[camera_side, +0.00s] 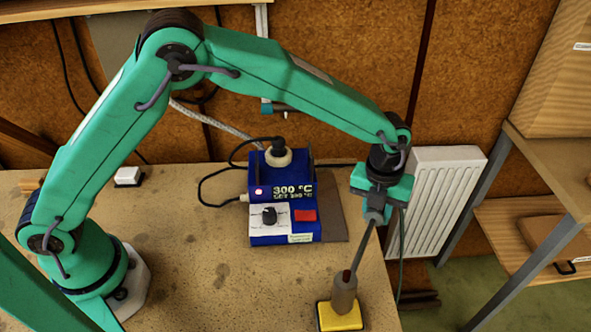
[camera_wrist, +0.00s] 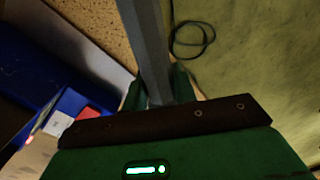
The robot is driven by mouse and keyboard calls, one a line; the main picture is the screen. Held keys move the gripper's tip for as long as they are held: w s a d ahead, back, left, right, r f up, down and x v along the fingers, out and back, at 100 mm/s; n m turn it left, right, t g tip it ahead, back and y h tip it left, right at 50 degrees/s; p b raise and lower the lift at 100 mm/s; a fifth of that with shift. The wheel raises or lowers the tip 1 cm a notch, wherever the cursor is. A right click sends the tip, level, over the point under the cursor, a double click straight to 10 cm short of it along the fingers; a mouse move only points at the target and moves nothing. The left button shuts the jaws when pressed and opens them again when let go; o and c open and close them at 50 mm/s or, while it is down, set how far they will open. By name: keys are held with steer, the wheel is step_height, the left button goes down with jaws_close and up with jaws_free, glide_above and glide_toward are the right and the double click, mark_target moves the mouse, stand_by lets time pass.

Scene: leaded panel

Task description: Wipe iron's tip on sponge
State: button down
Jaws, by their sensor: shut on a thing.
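My gripper (camera_side: 375,203) is shut on the soldering iron (camera_side: 363,245), which points down and slightly left in the side view. A thick grey-brown cylinder (camera_side: 343,293) shows at the iron's lower end, over the yellow sponge (camera_side: 340,318) near the front edge of the bench. The tip itself is hidden, so I cannot tell whether it touches the sponge. In the wrist view, the grey shaft (camera_wrist: 147,40) runs up out of the picture from between the fingers of my gripper (camera_wrist: 160,88). The sponge is not visible there.
A blue soldering station (camera_side: 284,232) reading 300 °C stands mid-bench, with a red switch and a holder on top. A small white block (camera_side: 128,176) lies at the back left. A white radiator (camera_side: 432,200) stands beyond the bench's right edge. Bench between base and station is clear.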

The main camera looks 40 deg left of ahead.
steer(key=shift+w+a, duration=0.15)
steer(key=shift+w, duration=0.4)
stand_by(0.4)
steer(key=shift+r, duration=0.65)
steer(key=shift+r, duration=2.4)
